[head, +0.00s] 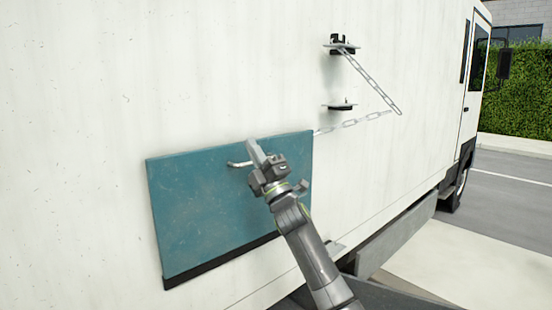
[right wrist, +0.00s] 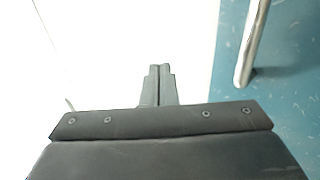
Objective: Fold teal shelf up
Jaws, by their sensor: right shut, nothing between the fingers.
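The teal shelf (head: 215,215) stands upright, flat or nearly flat against the white truck side, with a dark strip along its bottom edge. A metal handle (head: 238,163) is near its top edge. My right gripper (head: 254,147) is in front of the shelf's upper part, close to the handle's right end; its jaws are shut and empty. In the right wrist view the closed fingers (right wrist: 158,72) appear against white, with the handle (right wrist: 252,45) and teal surface (right wrist: 290,60) to the right, apart from them. My left gripper is not in view.
A slack chain (head: 370,82) runs from an upper black bracket (head: 342,45) and loops back to the shelf's upper right corner. A small black latch-like fitting (head: 340,106) sits on the wall above the shelf. Pavement and a hedge (head: 525,85) lie at right.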

